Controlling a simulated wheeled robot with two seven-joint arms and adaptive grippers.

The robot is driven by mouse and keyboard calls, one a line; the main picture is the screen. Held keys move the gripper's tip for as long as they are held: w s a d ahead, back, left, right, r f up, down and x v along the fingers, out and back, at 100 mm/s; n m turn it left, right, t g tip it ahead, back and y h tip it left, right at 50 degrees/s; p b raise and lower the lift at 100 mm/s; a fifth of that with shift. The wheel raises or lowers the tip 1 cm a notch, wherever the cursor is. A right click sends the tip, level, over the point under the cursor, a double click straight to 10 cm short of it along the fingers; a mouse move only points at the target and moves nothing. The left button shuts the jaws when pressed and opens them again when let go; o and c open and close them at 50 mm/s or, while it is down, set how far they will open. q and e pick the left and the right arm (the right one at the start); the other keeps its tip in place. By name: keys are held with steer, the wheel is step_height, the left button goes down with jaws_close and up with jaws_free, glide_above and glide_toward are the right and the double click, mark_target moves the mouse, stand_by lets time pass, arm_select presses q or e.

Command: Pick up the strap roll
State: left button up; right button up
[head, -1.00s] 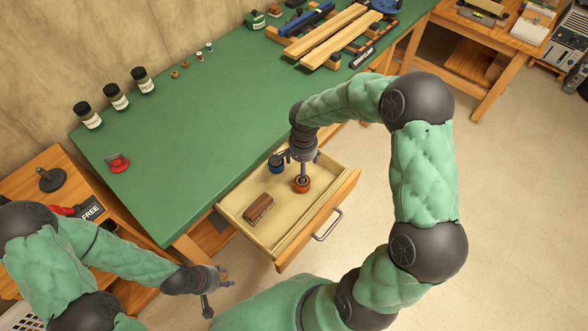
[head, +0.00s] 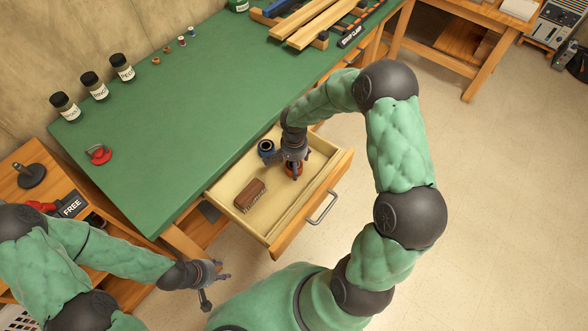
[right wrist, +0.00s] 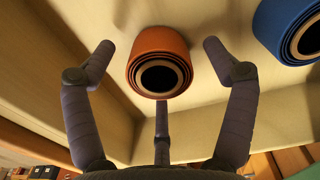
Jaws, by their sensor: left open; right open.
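An orange strap roll (head: 294,172) stands in the open drawer, partly hidden under my right gripper (head: 294,161) in the head view. In the right wrist view the orange roll (right wrist: 160,42) lies between the spread fingers, with visible gaps on both sides. The right gripper is open and holds nothing. A blue strap roll (head: 266,147) stands beside it in the drawer, and shows at the upper right of the right wrist view (right wrist: 284,22). My left gripper (head: 219,274) is open and empty, low and left of the drawer.
The drawer (head: 311,207) is pulled out from the green workbench (head: 190,135). A brown brush (head: 250,195) lies in its left part. Jars (head: 95,87), a red-based item (head: 98,155) and wooden boards (head: 325,25) are on the bench. The drawer's walls surround the rolls closely.

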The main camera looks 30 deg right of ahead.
steer(key=shift+f, duration=0.1)
steer(key=c, duration=1.3)
steer(key=shift+o, duration=0.2)
